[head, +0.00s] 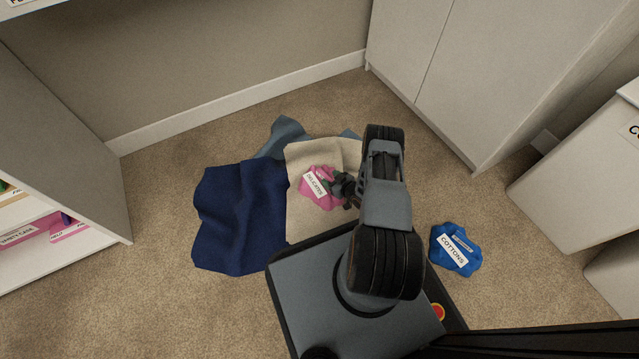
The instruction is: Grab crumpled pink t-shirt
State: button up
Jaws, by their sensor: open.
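The crumpled pink t-shirt (322,201) lies in a small heap on a cream cloth (304,228) on the carpet. A white label reading roughly "delicates" shows on its left part. My gripper (338,187) is at the right side of the pink heap, reaching over it from the right. Its fingers are dark and small in this view, and they look open. My arm hides part of the cream cloth and possibly the right edge of the pink cloth. I cannot tell whether the fingers touch the fabric.
A navy cloth (238,218) lies left of the cream one, with a grey-blue cloth (284,134) behind. A blue crumpled cloth (456,250) labelled "cottons" lies right of my base. Shelves (60,235) stand left, white cabinets (480,80) right. Carpet is bare at lower left.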

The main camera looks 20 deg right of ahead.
jog(key=shift+a, duration=0.2)
jog(key=c, duration=0.5)
grip_shut()
jog(key=shift+r, duration=0.15)
